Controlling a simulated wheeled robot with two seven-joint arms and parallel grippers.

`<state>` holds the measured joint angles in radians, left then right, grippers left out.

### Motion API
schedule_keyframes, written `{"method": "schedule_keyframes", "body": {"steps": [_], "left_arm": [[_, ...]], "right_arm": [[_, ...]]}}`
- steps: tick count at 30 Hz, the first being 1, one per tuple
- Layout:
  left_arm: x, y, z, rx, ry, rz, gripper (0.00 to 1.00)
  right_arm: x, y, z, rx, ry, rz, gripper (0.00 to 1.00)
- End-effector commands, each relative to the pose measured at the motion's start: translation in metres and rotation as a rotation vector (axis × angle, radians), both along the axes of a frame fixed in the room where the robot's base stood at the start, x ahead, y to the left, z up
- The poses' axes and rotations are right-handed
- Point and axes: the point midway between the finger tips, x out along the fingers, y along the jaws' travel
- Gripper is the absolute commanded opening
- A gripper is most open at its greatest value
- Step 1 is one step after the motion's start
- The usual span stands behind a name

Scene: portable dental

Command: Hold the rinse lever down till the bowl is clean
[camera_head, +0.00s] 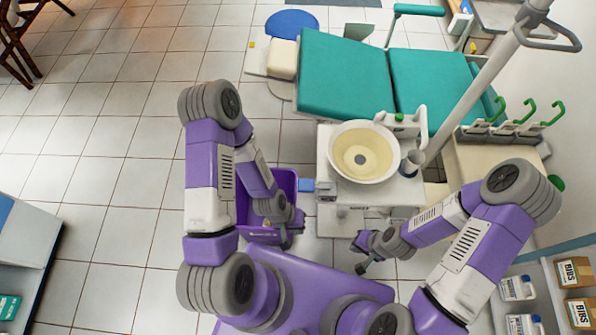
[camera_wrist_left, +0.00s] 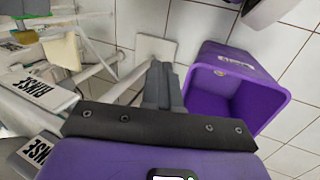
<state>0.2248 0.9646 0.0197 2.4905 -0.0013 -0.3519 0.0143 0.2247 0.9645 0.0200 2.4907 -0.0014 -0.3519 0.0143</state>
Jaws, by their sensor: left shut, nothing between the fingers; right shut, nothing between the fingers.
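The round white bowl (camera_head: 393,144) stands on a white unit. Its inside is stained yellowish around a grey drain (camera_head: 360,158). A white plate labelled RINSE (camera_wrist_left: 42,92) shows at the left of the left wrist view, with a second RINSE label (camera_wrist_left: 40,150) below it. A small blue tab (camera_head: 307,185) sticks out from the unit's left side; I cannot tell whether it is the rinse lever. My left gripper (camera_head: 285,243) is shut and empty, left of and below the unit; its fingers (camera_wrist_left: 164,78) are apart from the RINSE plate. My right gripper (camera_head: 361,262) is shut and empty in front of the unit.
A purple bin (camera_wrist_left: 235,85) stands on the floor close beside my left gripper. A cup (camera_head: 412,162) stands right of the bowl. The teal dental chair (camera_head: 345,75) is behind. A pole (camera_head: 480,85) and a shelf with boxes (camera_head: 575,270) are at the right.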

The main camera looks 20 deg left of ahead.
Motion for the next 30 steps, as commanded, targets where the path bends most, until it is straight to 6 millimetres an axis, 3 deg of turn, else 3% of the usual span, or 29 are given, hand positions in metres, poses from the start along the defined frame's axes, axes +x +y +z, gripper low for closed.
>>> {"method": "schedule_keyframes", "body": {"steps": [7, 10, 20, 25, 30], "left_arm": [[0.000, 0.000, 0.002, 0.000, 0.001, -0.001, 0.00], [0.000, 0.000, 0.013, 0.001, 0.001, -0.001, 0.00], [0.005, 0.002, 0.092, 0.016, 0.006, -0.011, 0.00], [0.018, 0.007, 0.135, 0.056, 0.016, -0.035, 0.00], [0.047, 0.014, 0.168, 0.150, 0.039, -0.055, 0.00]], "right_arm": [[0.000, 0.000, 0.002, -0.001, 0.001, -0.001, 0.00], [0.000, 0.000, 0.013, 0.000, 0.000, -0.001, 0.00], [0.000, 0.000, 0.089, 0.000, -0.001, 0.000, 0.00], [0.000, 0.000, 0.123, 0.000, 0.000, 0.000, 0.00], [0.000, 0.000, 0.125, 0.000, 0.000, 0.000, 0.00]]}}
